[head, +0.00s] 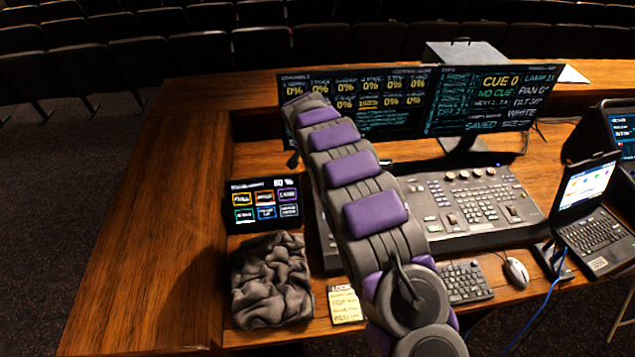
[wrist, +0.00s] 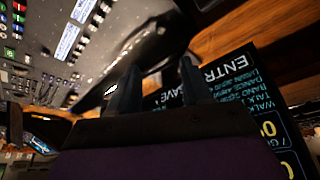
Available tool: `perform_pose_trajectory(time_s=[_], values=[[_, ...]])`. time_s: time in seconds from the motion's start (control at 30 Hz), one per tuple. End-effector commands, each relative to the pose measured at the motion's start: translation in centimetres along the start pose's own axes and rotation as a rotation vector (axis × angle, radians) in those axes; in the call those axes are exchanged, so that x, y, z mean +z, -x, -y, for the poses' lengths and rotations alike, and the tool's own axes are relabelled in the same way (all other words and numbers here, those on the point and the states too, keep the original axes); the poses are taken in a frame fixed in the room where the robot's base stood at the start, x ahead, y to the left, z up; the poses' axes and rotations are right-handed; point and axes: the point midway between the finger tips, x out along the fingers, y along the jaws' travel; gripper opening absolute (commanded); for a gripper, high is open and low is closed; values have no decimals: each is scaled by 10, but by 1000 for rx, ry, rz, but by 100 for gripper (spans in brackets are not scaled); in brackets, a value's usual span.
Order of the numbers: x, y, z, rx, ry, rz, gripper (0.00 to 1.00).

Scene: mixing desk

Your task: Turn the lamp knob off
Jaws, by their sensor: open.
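In the wrist view, the two dark fingers of my gripper (wrist: 157,85) are apart. No held thing can be made out between them. Beyond the fingers is a dark, blurred, glossy shape (wrist: 150,42) with a small pale mark; I cannot tell whether it is part of the lamp. No lamp knob can be clearly picked out in either view. In the head view, my arm reaches over the mixing console (head: 470,205) toward the left monitor, and its far end hides my fingers.
Two wide monitors (head: 487,98) stand behind the console. A small touch screen (head: 264,203) and a crumpled dark cloth (head: 270,282) lie left of my arm. A keyboard (head: 466,283), mouse (head: 515,272) and laptop (head: 590,215) are at right. The wooden desk's left side (head: 165,190) is clear.

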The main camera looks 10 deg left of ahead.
Motion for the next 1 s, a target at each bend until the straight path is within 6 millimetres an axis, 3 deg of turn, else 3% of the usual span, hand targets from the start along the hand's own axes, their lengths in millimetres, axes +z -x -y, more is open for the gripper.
perform_pose_trajectory(time_s=[0.23, 0.63, 1.0], values=[[1, -20, 0, -3, -3, 2, 48], [4, -87, 4, 2, 0, 2, 48], [1, -134, 2, -2, -2, -2, 48]])
